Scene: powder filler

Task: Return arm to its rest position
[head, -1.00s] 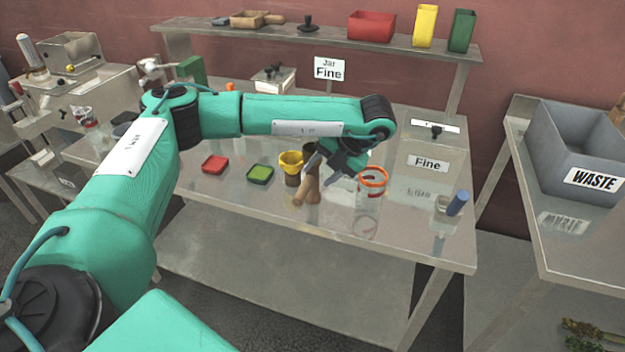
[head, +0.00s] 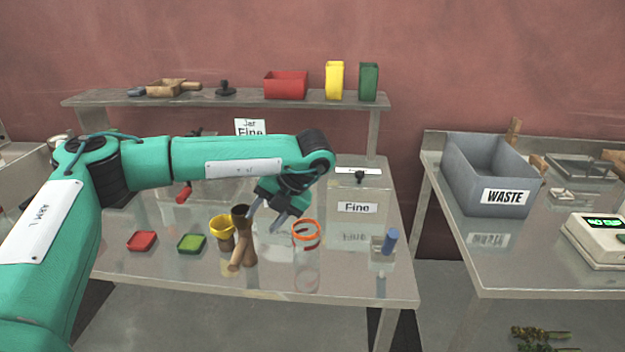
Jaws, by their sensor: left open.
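My left arm reaches in from the left over the metal table. My left gripper (head: 262,218) is open and points down, with nothing seen between its fingers. It hangs between a brown wooden tool (head: 243,252) and a clear jar with an orange rim (head: 306,262). I cannot tell whether the fingers touch either one. My right gripper is out of view.
The table (head: 330,285) also holds a yellow-rimmed cup (head: 222,230), a red dish (head: 143,241), a green dish (head: 191,244), a "Fine" box (head: 357,207) and a blue-capped item (head: 389,242). A grey waste bin (head: 470,190) and a scale (head: 598,243) stand at right.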

